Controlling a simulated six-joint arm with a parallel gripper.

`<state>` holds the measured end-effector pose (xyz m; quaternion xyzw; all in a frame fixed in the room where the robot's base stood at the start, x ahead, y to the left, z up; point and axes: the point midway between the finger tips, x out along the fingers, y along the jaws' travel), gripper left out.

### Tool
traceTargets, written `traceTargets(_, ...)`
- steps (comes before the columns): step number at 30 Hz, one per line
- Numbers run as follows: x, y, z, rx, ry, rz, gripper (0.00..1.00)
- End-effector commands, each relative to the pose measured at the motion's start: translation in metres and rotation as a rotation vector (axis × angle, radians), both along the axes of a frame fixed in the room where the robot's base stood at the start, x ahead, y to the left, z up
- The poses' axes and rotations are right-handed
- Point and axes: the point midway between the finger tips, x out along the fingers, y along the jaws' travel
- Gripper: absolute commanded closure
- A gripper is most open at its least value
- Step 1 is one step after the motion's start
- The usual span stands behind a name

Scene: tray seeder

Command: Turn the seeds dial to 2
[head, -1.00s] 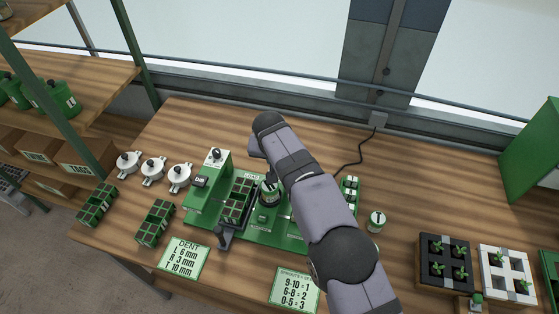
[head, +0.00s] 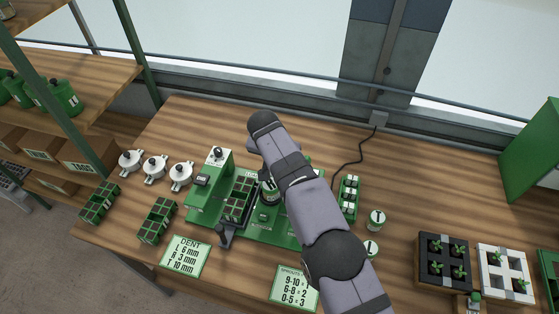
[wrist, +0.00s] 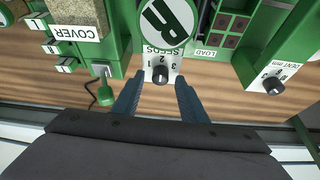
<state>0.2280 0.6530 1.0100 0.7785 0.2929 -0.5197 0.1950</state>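The seeds dial (wrist: 160,75) is a small dark knob on a white plate marked SEEDS, with numbers around it, upside down in the wrist view. I cannot tell which number it points at. My gripper (wrist: 158,88) is open, with its two blue-grey fingers apart at the near side of the knob, one to each side. Whether they touch it is unclear. Beyond the dial is a round green-and-white hopper lid marked R (wrist: 166,22). In the head view my arm hides the dial and my fingertips. The green seeder base (head: 275,235) shows there.
The dent dial (wrist: 273,85) is to the right in the wrist view; a block labelled COVER (wrist: 75,33) is to the left. A dark cell tray (head: 239,196) sits on the seeder. A sprouts card (head: 293,287) and a dent card (head: 185,257) lie in front.

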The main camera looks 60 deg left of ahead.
Motion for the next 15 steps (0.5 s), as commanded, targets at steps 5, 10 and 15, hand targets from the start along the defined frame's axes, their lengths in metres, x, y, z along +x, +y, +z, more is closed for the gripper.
traceTargets(5,0.000,0.000,0.000,-0.001,0.000,0.001,0.61)
traceTargets(10,-0.001,-0.001,0.003,0.001,0.001,0.000,0.61)
traceTargets(15,-0.005,-0.003,0.013,0.001,0.000,0.001,0.61)
